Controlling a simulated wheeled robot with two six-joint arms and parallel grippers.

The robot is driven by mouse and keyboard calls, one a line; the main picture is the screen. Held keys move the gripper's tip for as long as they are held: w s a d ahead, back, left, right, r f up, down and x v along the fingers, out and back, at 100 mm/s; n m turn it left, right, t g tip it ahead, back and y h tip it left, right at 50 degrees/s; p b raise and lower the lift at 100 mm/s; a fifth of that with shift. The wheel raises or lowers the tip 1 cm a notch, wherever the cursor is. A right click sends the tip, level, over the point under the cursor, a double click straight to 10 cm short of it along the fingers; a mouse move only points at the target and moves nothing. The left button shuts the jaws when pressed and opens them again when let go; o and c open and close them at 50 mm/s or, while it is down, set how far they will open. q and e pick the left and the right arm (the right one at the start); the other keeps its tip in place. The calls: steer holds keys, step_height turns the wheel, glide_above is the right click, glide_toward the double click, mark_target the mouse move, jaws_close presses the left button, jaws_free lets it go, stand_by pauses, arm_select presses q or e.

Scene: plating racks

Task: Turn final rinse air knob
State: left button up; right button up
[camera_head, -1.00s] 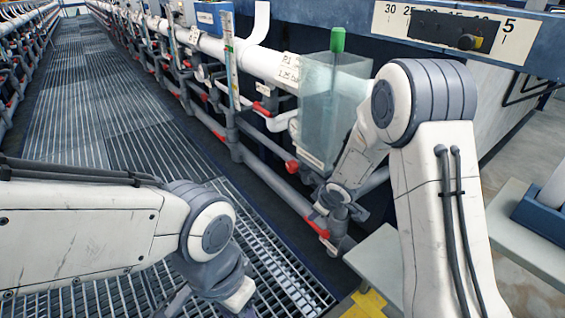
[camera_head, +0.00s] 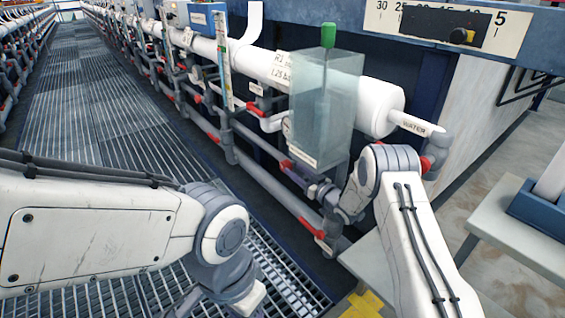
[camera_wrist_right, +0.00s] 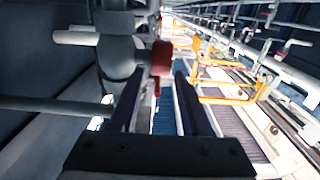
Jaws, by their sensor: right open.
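A red valve handle (camera_head: 287,164) sits on the grey pipework at the lower left of the clear tank in the head view. In the right wrist view a red handle (camera_wrist_right: 160,58) lies just beyond my fingertips, roughly between them, beside a grey valve body. My right gripper (camera_head: 294,172) is open, its dark fingers close to the red handle; contact cannot be told. Its two fingers also show spread in the wrist view (camera_wrist_right: 153,85). No label naming the final rinse air knob is readable. My left gripper (camera_head: 240,300) is mostly cut off at the bottom edge.
A clear tank (camera_head: 327,110) with a green-topped rod stands above the right gripper. A white pipe marked WATER (camera_head: 412,124) is at right. Other red handles (camera_head: 312,228) line the lower pipe. A grey bench (camera_head: 515,222) stands at right; the grated walkway (camera_head: 80,130) is clear.

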mark_target(283, 162)
steer(key=b+x, duration=0.3)
steer(key=x, duration=0.4)
steer(key=shift+w+a+f, duration=0.1)
steer(key=shift+a+f, duration=0.05)
steer(key=shift+w+a, duration=0.35)
steer(key=shift+w, duration=0.1)
jaws_close()
steer(key=shift+b, duration=0.35)
